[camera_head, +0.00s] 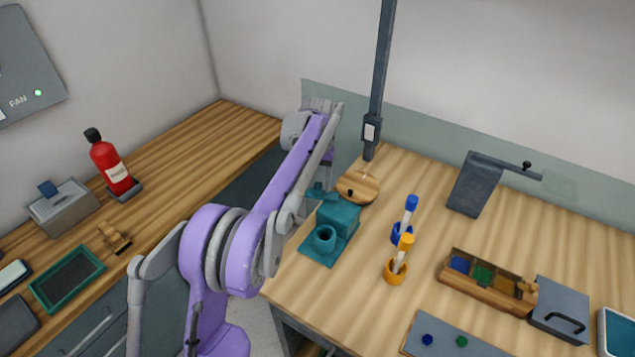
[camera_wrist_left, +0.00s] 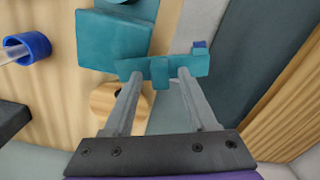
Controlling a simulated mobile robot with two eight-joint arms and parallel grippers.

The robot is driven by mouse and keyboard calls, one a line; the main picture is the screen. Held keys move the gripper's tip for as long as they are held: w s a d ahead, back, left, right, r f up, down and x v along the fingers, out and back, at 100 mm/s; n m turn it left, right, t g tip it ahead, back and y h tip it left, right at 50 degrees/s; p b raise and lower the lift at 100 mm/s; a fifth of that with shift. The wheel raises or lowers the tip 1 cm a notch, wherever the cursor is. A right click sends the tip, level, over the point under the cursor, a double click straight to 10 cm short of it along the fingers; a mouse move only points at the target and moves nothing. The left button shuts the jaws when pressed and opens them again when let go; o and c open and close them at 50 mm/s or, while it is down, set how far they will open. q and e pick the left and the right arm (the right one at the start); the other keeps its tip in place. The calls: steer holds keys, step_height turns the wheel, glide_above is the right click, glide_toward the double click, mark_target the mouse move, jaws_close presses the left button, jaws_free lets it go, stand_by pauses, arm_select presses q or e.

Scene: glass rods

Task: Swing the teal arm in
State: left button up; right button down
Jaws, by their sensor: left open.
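The teal arm (camera_wrist_left: 197,64) is a short bar reaching out from the teal block (camera_wrist_left: 113,42) in the left wrist view, with a small upright tab near its middle. In the head view the teal block (camera_head: 338,217) stands at the table's left edge, with a round teal socket in front; the teal arm (camera_head: 318,192) sticks out to its left. My left gripper (camera_wrist_left: 160,74) is open, its two fingertips at the teal arm, one on each side of the tab. Whether they touch it, I cannot tell. My right gripper is out of view.
A round wooden piece (camera_head: 357,187) sits behind the teal block. A blue holder (camera_head: 402,233) and a yellow holder (camera_head: 396,271) with rods stand to the right. A dark post (camera_head: 379,80) rises at the table's back. A wooden tray (camera_head: 487,291) lies farther right.

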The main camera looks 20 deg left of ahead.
arm_select(q)
jaws_close()
stand_by(1.3)
